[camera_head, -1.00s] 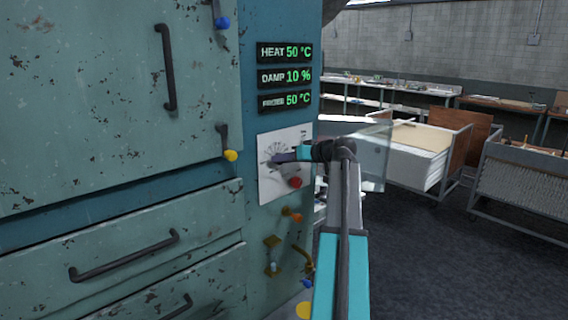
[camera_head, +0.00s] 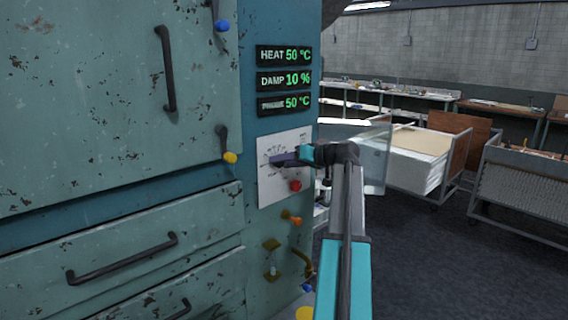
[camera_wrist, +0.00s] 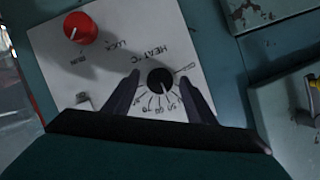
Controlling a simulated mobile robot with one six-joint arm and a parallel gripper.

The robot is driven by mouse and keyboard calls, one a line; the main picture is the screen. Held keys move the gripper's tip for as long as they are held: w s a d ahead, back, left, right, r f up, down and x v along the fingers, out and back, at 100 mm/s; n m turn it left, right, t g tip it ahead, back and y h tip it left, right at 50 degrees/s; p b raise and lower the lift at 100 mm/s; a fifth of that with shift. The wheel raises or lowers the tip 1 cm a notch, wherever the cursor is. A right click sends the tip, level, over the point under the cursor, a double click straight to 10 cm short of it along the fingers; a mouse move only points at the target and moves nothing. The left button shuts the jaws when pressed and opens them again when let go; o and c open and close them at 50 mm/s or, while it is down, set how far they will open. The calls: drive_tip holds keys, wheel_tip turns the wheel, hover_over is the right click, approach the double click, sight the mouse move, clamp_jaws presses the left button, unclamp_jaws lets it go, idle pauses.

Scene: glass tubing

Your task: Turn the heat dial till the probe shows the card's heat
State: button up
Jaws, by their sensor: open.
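The heat dial (camera_wrist: 160,80) is a small black knob with a white pointer line, set in a number scale on a white plate (camera_wrist: 200,50) marked HEAT °C. My gripper (camera_wrist: 158,86) is open in the wrist view, with one dark finger on each side of the dial. I cannot tell whether the fingers touch it. In the head view my gripper (camera_head: 276,160) is in front of the plate and hides the dial. The heat display (camera_head: 285,55) reads 50 °C. The probe display (camera_head: 284,103) seems to read 50 °C. I cannot make out a card.
A red knob (camera_wrist: 80,28) marked LOCK and RUN sits on the same plate. The damp display (camera_head: 284,80) reads 10 %. Below the plate are an orange knob (camera_head: 292,219) and brass fittings. A glass pane (camera_head: 372,160) and a cart (camera_head: 420,155) stand to the right.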

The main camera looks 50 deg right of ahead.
drive_tip(key=shift+s, duration=0.15)
drive_tip(key=b+v, duration=0.3)
drive_tip(key=v, duration=1)
drive_tip(key=shift+s, duration=0.3)
idle(0.3)
